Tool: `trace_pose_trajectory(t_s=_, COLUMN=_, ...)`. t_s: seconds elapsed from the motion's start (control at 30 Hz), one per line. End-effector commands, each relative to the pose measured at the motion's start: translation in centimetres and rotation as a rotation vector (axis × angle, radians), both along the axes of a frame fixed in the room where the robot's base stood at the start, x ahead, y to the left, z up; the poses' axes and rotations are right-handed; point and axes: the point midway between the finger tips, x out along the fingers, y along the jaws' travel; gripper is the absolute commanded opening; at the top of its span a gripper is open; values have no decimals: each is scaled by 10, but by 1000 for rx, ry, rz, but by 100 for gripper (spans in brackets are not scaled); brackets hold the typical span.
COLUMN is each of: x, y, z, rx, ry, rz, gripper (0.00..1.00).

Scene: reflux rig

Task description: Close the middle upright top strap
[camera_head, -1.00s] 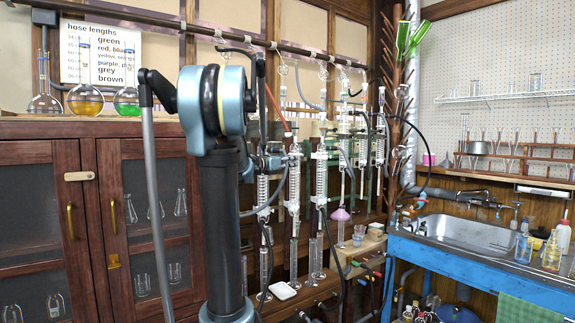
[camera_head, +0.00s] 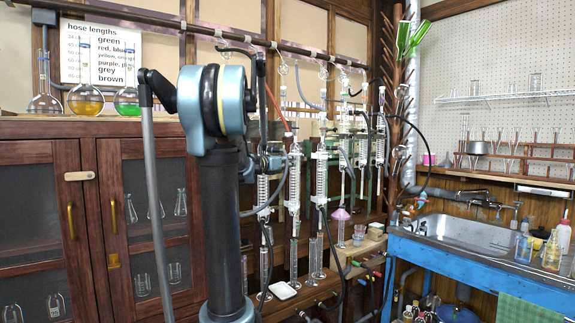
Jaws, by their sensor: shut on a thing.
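Several glass condensers stand in a row along the rig, with pale clamps or straps at their upper parts. One tall condenser (camera_head: 294,185) stands just right of my arm, and another (camera_head: 321,170) stands to its right. My gripper (camera_head: 281,161) is small in view beside the upper part of the nearer condenser, partly hidden behind my own arm. It is shut on a small part there, which looks to be a top strap. The strap's outline and how far it is closed are too small to tell.
Dark hoses (camera_head: 334,255) hang in front of the rig. A metal rail (camera_head: 262,42) runs above it. A wooden cabinet (camera_head: 90,215) stands at the left, with flasks on top. A blue sink bench (camera_head: 470,270) stands at the right.

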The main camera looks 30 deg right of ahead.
Motion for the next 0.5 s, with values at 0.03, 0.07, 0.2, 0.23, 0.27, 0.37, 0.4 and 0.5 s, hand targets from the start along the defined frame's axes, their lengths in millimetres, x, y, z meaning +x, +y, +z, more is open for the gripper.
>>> trace_pose_trajectory(t_s=0.03, x=0, y=0, z=0, rx=0, ry=0, rz=1, gripper=0)
trace_pose_trajectory(t_s=0.07, x=0, y=0, z=0, rx=0, ry=0, rz=2, gripper=0)
trace_pose_trajectory(t_s=0.2, x=-1, y=0, z=0, rx=0, ry=0, rz=7, gripper=0)
trace_pose_trajectory(t_s=0.23, x=-1, y=-1, z=0, rx=0, ry=0, rz=8, gripper=0)
trace_pose_trajectory(t_s=0.27, x=-1, y=-1, z=0, rx=0, ry=0, rz=10, gripper=0)
trace_pose_trajectory(t_s=0.37, x=-1, y=-1, z=0, rx=0, ry=0, rz=17, gripper=0)
trace_pose_trajectory(t_s=0.4, x=-2, y=-2, z=0, rx=0, ry=0, rz=21, gripper=0)
trace_pose_trajectory(t_s=0.5, x=-3, y=-3, z=0, rx=0, ry=0, rz=35, gripper=0)
